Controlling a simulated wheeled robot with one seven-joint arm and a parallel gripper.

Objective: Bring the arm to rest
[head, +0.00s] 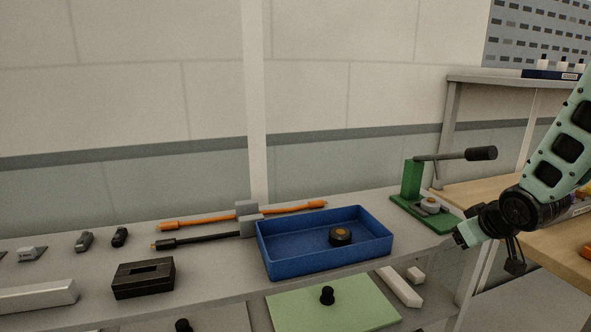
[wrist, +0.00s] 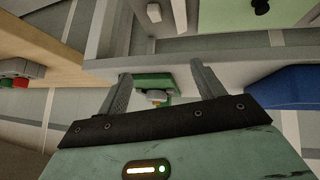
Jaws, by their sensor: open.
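My arm comes in from the right side of the head view, pale green with dark joints. My gripper (head: 463,238) is at its end, just right of the green lever press (head: 425,215) and close to the right end of the grey bench. In the wrist view my gripper (wrist: 160,72) has its two grey fingers spread apart with nothing held between them. The green press (wrist: 150,82) shows beyond and between the fingers. From these views I cannot tell whether the gripper touches the press.
A blue tray (head: 277,265) holding a dark round part (head: 341,237) stands left of the press. A black slotted block (head: 143,278) and orange and black rods lie further left. A wooden table (head: 541,240) is at right. A pale green board (head: 300,308) lies on a lower shelf.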

